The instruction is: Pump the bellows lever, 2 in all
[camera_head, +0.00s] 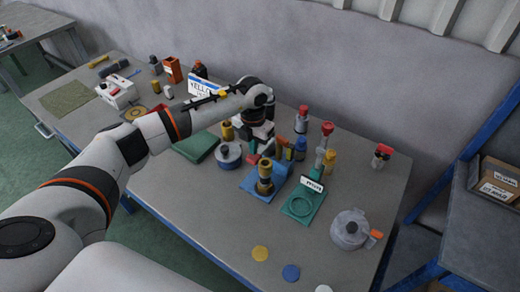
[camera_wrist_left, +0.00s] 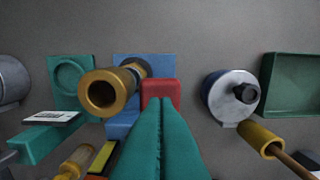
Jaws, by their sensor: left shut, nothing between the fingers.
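A blue base (camera_head: 255,187) carries an upright brass cylinder (camera_head: 265,180); both show in the left wrist view, the base (camera_wrist_left: 128,128) behind the cylinder (camera_wrist_left: 104,92). A red block (camera_wrist_left: 160,93), perhaps the lever's end, lies at the base's edge; it shows small in the head view (camera_head: 253,159). My left gripper (camera_wrist_left: 161,108) has its teal fingers shut and empty, tips at the red block in the picture; I cannot tell if they touch. My right gripper is not in view.
A round grey pot (camera_head: 229,155) and a green tray (camera_head: 196,147) stand left of the blue base. A grey kettle-like pot (camera_head: 350,229) stands at the right. Several small bottles crowd behind the base. Coloured discs lie on the open front of the table.

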